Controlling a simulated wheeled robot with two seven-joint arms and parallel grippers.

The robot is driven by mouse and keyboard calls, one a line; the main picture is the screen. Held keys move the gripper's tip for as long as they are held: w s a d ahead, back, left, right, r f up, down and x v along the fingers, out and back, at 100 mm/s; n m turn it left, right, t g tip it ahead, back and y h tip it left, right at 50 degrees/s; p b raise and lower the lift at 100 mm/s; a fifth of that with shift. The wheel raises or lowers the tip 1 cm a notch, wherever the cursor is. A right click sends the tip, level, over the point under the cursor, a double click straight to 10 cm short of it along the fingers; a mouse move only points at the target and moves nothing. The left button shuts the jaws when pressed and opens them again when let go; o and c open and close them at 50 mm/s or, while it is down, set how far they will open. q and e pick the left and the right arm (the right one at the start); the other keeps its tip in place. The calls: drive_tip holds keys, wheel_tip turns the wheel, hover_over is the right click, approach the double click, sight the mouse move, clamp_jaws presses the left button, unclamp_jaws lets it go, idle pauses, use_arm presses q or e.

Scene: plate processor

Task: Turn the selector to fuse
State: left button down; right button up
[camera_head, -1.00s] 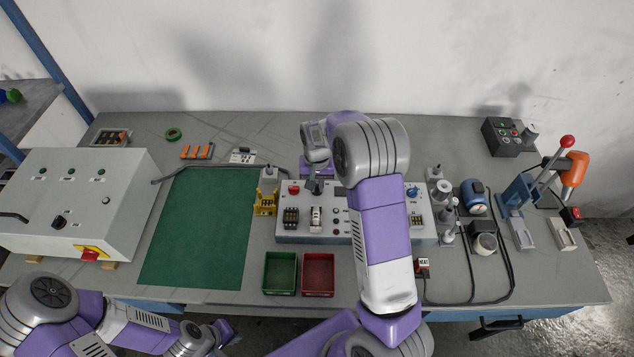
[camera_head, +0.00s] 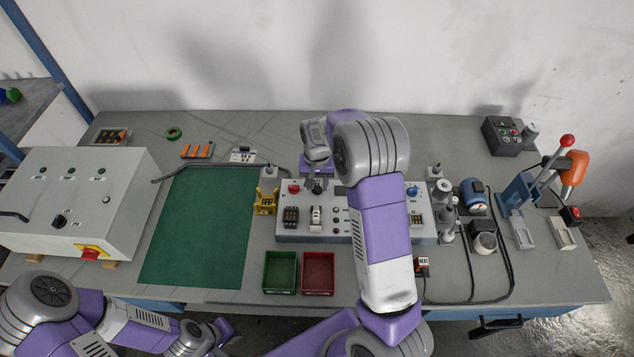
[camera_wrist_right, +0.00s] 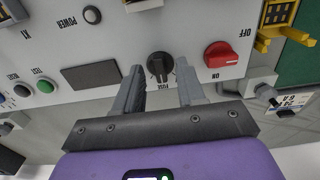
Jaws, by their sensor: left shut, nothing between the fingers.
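The selector (camera_wrist_right: 160,65) is a round black knob on the light grey control box (camera_head: 345,228), seen upside down in the right wrist view. A small label at its edge is too small to read surely. My right gripper (camera_wrist_right: 160,77) is open, its two grey fingers on either side of the knob with a visible gap at each side. In the head view my right gripper (camera_head: 316,185) is over the back left of the box and hides the knob. My left gripper (camera_head: 222,330) is shut and empty at the front edge, far from the box.
A red ON/OFF switch (camera_wrist_right: 221,55) sits close beside the knob. A yellow holder (camera_head: 266,203) stands just left of the box. Green (camera_head: 280,288) and red (camera_head: 318,289) bins lie in front. The green mat (camera_head: 195,230) is bare.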

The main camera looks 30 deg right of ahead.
sight(317, 187)
wheel_tip(317, 187, up, 7)
drive_tip(key=shift+r+p, duration=0.15)
drive_tip(key=shift+p, duration=0.45)
